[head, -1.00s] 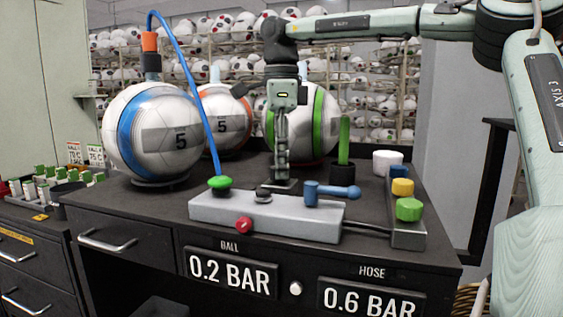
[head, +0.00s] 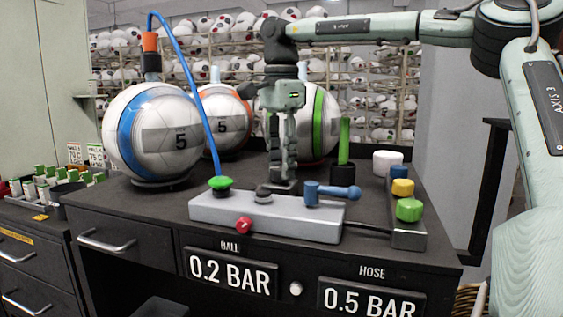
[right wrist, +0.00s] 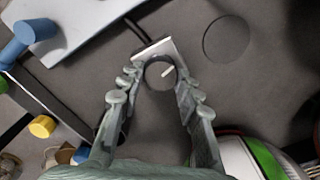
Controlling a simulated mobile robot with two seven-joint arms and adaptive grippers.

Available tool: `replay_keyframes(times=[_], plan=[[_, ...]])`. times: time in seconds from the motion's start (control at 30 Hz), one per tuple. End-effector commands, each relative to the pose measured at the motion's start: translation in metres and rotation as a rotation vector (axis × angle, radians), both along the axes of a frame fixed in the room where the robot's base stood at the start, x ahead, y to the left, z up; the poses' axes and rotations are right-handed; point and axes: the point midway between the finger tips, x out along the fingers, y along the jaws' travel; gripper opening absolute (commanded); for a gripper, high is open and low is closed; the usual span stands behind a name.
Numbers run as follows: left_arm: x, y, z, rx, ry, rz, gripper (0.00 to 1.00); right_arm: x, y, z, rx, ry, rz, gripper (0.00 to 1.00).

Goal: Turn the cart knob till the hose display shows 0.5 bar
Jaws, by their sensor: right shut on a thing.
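The cart knob (right wrist: 160,74) is a dark round knob with a white pointer line, in front of a light metal plate on the cart top. In the right wrist view my right gripper (right wrist: 158,80) has its fingers closed on it from both sides. In the head view the right gripper (head: 282,176) points straight down behind the grey block, and its fingers hide the knob. The hose display (head: 370,299) reads 0.5 BAR. The ball display (head: 231,272) reads 0.2 BAR. My left gripper is not in view.
A grey block (head: 230,212) with a green button, red knob and blue lever (head: 332,193) lies in front of the gripper. Balls with blue (head: 125,140), orange (head: 228,122) and green (head: 318,122) bands stand at the back. Coloured caps stand at right.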

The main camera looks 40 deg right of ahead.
Motion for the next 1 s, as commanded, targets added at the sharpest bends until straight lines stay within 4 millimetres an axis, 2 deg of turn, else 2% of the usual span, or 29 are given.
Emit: replay_keyframes(times=[0.27, 0.3, 0.47, 0.67, 0.8, 0.87, 1.0], plan=[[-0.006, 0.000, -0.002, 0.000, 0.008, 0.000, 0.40, 0.001, 0.000, 0.001, 0.000, -0.003, 0.000, 0.05], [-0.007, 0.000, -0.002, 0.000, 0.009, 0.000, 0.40, 0.001, 0.000, 0.001, 0.000, -0.003, 0.000, 0.35], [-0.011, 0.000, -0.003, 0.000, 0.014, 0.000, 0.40, 0.000, 0.000, 0.001, 0.000, -0.002, 0.000, 0.54], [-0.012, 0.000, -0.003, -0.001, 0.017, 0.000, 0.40, 0.000, 0.000, 0.000, 0.000, -0.001, 0.000, 0.55], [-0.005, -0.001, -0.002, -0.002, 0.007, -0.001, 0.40, 0.000, 0.000, 0.003, 0.000, -0.002, -0.001, 0.55], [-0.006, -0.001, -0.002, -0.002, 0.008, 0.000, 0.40, 0.000, 0.000, 0.009, -0.001, -0.002, -0.001, 0.55], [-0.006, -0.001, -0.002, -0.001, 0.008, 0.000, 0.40, 0.001, 0.000, 0.032, -0.002, -0.004, -0.002, 0.55]])
